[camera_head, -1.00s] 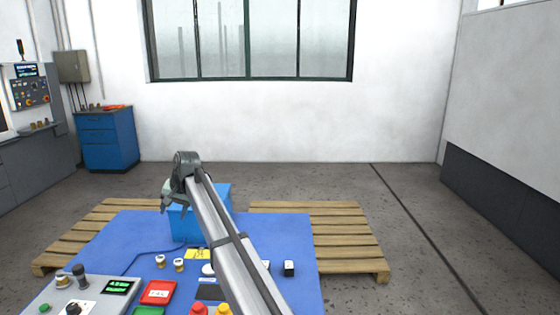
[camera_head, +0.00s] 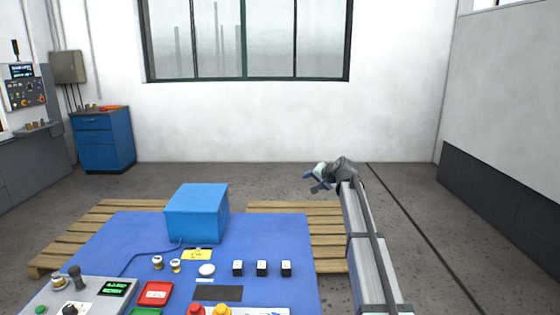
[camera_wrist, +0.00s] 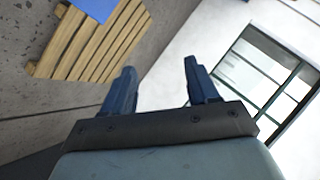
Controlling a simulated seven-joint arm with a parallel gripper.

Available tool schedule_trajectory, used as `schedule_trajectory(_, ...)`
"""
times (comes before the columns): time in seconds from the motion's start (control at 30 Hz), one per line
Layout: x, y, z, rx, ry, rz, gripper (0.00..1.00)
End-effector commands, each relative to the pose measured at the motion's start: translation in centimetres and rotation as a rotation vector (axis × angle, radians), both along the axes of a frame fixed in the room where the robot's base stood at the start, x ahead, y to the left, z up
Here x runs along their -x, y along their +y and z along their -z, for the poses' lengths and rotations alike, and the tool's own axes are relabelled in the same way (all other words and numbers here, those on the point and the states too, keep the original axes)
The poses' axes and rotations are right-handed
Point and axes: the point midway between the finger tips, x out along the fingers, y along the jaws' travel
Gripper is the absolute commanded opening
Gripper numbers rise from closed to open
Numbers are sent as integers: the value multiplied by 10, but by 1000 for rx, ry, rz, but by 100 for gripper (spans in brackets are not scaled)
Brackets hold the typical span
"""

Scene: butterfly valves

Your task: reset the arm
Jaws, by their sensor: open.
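My gripper (camera_head: 316,179) is at the right of the blue table, above and beyond its right edge, with its arm rising from the lower right. It points to the left in the head view. In the wrist view, my gripper (camera_wrist: 160,80) shows two dark blue fingers wide apart with nothing between them. It touches nothing. No butterfly valve is clearly recognisable in these views.
A blue table (camera_head: 130,235) carries a blue box (camera_head: 196,213), a control panel (camera_head: 85,297), several small black cubes (camera_head: 262,269) and coloured buttons (camera_head: 197,309). A wooden pallet (camera_head: 75,238) lies behind. Open floor (camera_head: 420,240) is at the right.

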Motion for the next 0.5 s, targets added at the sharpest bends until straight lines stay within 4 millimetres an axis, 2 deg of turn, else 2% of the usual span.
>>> schedule_trajectory(0.03, 7, -23, 20, 2, 3, 25, 59)
schedule_trajectory(0.13, 18, -45, 64, 19, 31, 43, 59)
schedule_trajectory(0.3, 44, -54, 144, 63, 110, 36, 59)
schedule_trajectory(0.5, 86, -52, 237, 118, 222, 2, 59)
